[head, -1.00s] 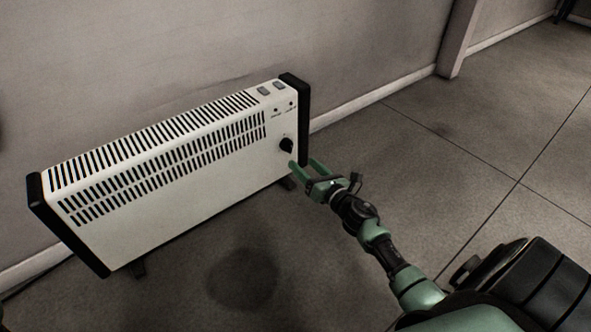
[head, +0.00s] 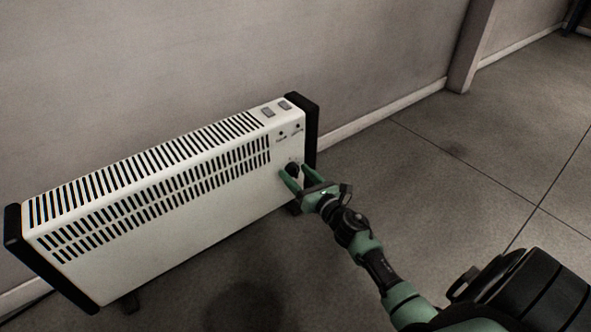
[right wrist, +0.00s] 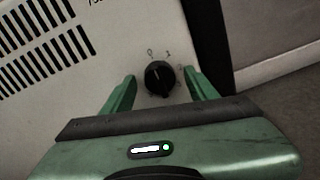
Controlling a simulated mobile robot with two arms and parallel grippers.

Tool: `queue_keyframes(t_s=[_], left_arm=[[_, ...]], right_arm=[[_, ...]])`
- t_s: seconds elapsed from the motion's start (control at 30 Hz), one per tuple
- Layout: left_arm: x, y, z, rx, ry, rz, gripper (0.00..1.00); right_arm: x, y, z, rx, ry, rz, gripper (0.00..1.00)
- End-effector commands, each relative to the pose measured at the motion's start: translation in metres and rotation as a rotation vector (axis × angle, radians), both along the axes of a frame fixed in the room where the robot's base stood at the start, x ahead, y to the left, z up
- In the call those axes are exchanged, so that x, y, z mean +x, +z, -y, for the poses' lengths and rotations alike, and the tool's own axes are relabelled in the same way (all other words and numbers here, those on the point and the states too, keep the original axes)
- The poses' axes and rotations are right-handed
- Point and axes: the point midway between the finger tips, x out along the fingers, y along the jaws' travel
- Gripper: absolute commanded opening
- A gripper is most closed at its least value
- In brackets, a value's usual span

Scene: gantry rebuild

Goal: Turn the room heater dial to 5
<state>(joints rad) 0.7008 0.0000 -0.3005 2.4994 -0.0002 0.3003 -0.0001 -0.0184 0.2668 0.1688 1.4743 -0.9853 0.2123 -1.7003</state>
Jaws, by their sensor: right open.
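The white room heater (head: 190,230) with black end caps stands on the floor by the wall. Its black dial (head: 292,169) is on the front panel near the right end. Other numbers are hidden or too small to read. My right gripper (head: 297,176) is open, with one green finger on each side of the dial; gaps show on both sides in the right wrist view (right wrist: 157,84). My left gripper is not in view.
Two grey switches (head: 276,108) sit on the heater's top right. The wall (head: 390,50) runs behind the heater. The floor (head: 450,170) to the right is clear.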

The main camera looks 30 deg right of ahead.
Motion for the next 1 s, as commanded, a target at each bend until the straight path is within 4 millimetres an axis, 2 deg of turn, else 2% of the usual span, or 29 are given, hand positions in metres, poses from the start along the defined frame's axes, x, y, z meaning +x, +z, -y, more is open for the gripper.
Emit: queue_keyframes(t_s=[0.1,0.13,0.3,0.33,0.67,1.0], left_arm=[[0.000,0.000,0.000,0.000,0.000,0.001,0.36],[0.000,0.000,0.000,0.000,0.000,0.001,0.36],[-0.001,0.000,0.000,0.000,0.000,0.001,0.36],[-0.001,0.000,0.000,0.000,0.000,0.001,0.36],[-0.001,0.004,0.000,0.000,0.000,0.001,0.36],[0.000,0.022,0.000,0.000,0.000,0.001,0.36]], right_arm=[[0.000,0.000,0.000,0.000,0.000,0.000,0.58],[0.000,0.000,0.000,0.000,0.000,0.000,0.53],[0.000,0.000,0.000,0.000,0.000,0.000,0.05],[0.000,0.000,0.000,0.000,0.000,0.000,0.00],[0.000,0.001,0.000,0.042,0.001,-0.003,0.00],[0.000,0.003,0.000,0.272,0.001,-0.023,0.00]])
